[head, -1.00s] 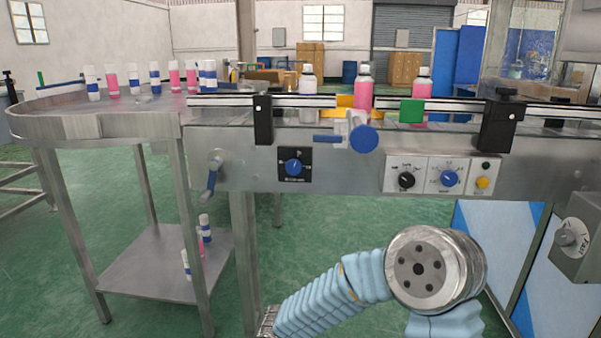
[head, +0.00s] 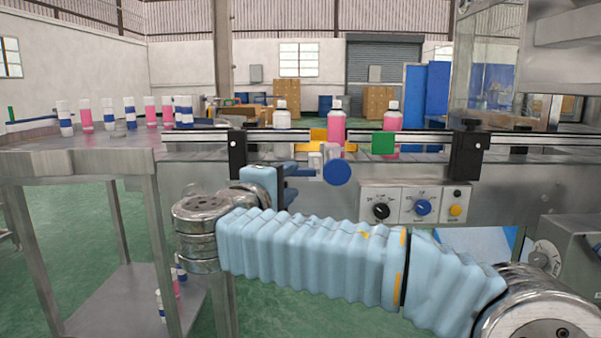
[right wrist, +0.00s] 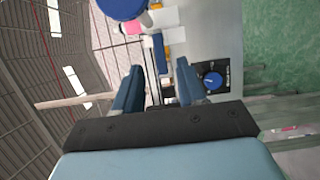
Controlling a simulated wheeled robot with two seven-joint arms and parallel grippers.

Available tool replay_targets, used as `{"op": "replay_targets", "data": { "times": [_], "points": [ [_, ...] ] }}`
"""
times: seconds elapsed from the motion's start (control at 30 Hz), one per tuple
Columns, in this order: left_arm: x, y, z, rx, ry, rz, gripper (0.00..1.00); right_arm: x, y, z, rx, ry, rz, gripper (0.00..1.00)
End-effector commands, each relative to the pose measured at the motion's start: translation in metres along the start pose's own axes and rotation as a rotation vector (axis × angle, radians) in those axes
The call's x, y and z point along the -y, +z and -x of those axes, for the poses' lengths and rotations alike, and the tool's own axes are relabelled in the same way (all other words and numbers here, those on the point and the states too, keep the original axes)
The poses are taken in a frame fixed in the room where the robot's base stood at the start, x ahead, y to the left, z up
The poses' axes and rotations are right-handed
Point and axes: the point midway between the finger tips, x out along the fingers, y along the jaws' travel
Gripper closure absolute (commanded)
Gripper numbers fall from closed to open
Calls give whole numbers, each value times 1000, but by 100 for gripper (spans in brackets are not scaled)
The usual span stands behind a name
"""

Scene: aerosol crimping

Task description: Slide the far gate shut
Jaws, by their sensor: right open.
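A blue handle bar (head: 303,171) and a round blue knob (head: 337,172) on a white bracket (head: 315,160) stick out from the front of the conveyor. A yellow plate (head: 319,134) sits behind them at the rail, and a green plate (head: 383,143) is to its right. I cannot tell which plate is the far gate. My right gripper (head: 291,183) is open just left of the knob, its fingers pointing right near the bar. In the right wrist view the bar (right wrist: 160,50) shows beyond and between the open fingertips (right wrist: 160,72). Contact is not visible. My left gripper is not in view.
White and pink bottles (head: 336,126) stand on the conveyor behind the rail (head: 270,137).

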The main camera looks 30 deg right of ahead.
Motion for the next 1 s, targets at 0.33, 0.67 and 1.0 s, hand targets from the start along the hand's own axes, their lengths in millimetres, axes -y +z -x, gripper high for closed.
{"op": "replay_targets", "data": {
  "times": [0.33,0.67,1.0],
  "points": [
    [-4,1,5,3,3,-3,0,0,0,-61,1,-1,1,60],
    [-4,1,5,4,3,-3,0,1,0,-68,-1,-1,1,60],
    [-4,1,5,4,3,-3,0,1,-1,-68,-2,-1,2,100]
  ]
}}
